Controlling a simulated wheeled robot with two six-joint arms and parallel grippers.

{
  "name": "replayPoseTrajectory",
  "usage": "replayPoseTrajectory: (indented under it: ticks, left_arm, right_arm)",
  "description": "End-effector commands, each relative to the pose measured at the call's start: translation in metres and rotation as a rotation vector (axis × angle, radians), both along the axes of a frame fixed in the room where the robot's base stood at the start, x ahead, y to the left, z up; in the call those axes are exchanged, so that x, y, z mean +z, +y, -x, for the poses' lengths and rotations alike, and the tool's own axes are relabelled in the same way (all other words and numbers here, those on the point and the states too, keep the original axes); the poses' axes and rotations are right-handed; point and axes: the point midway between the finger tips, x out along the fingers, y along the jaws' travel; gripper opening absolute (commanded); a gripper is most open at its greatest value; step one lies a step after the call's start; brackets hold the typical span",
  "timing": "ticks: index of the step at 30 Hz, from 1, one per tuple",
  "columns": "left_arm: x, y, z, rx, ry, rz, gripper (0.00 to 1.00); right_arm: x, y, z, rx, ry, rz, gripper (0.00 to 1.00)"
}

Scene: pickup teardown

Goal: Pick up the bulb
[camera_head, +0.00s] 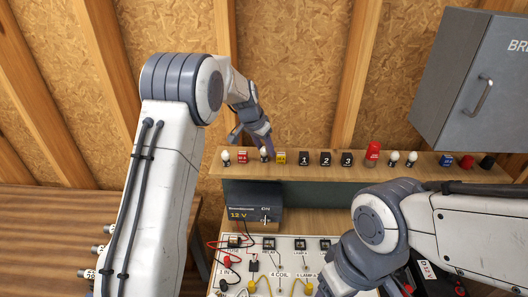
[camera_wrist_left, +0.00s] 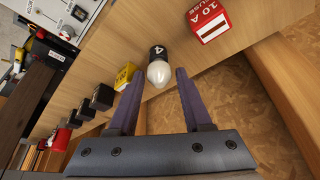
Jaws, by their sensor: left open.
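Several white bulbs with dark bases stand on the wooden shelf (camera_head: 435,171). One bulb (camera_head: 264,154) stands between a red block and a yellow block. In the left wrist view this bulb (camera_wrist_left: 158,73) has a black base marked 4 and lies between my left gripper's two fingers, with a gap on both sides. My left gripper (camera_head: 254,143) is open and empty at the shelf. Another bulb (camera_head: 226,156) stands at the shelf's left end, and two more (camera_head: 394,157) stand right of the red lamp. My right gripper (camera_head: 340,275) is low over the panel; its fingers are unclear.
A wired panel (camera_head: 285,283) lies below; a grey cabinet (camera_head: 470,85) hangs at right.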

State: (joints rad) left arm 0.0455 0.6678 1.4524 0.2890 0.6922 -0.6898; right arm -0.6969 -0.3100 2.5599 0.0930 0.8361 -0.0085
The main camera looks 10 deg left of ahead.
Motion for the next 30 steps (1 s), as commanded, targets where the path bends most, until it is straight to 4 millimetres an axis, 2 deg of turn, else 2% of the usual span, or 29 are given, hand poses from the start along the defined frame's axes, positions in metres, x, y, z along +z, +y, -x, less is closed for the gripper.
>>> replayPoseTrajectory:
  ticks: [1, 2, 3, 5, 6, 17, 23, 26, 30]
  left_arm:
    - [0.000, 0.000, 0.000, 0.000, 0.000, 0.000, 0.49]
    - [0.000, 0.000, 0.000, 0.000, 0.000, 0.000, 0.42]
    - [0.000, 0.000, 0.000, 0.000, 0.000, 0.000, 0.27]
    - [0.000, 0.000, 0.000, 0.000, 0.000, 0.000, 0.04]
    - [0.000, 0.000, 0.000, 0.000, 0.000, 0.000, 0.00]
    - [0.003, 0.000, 0.000, 0.000, -0.001, 0.000, 0.00]
    - [0.022, 0.000, 0.000, 0.000, -0.005, 0.000, 0.00]
    - [0.041, 0.000, -0.001, 0.000, -0.008, -0.001, 0.00]
    - [0.058, -0.035, 0.010, -0.007, -0.005, 0.001, 0.00]
  right_arm:
    - [0.000, 0.000, 0.000, 0.000, 0.000, 0.000, 0.63]
    - [0.000, 0.000, 0.000, 0.000, 0.000, 0.000, 0.63]
    - [0.000, 0.000, 0.000, 0.000, 0.000, 0.000, 0.63]
    - [0.000, 0.000, 0.000, 0.000, 0.000, 0.000, 0.63]
    - [0.000, 0.000, 0.000, 0.000, 0.000, 0.000, 0.63]
    - [-0.003, 0.000, 0.000, 0.000, 0.000, 0.000, 0.63]
    - [-0.017, 0.000, 0.000, -0.001, 0.000, 0.000, 0.63]
    - [-0.028, 0.000, 0.000, -0.002, 0.000, 0.000, 0.63]
    - [-0.041, 0.000, 0.000, -0.005, 0.000, 0.000, 0.63]
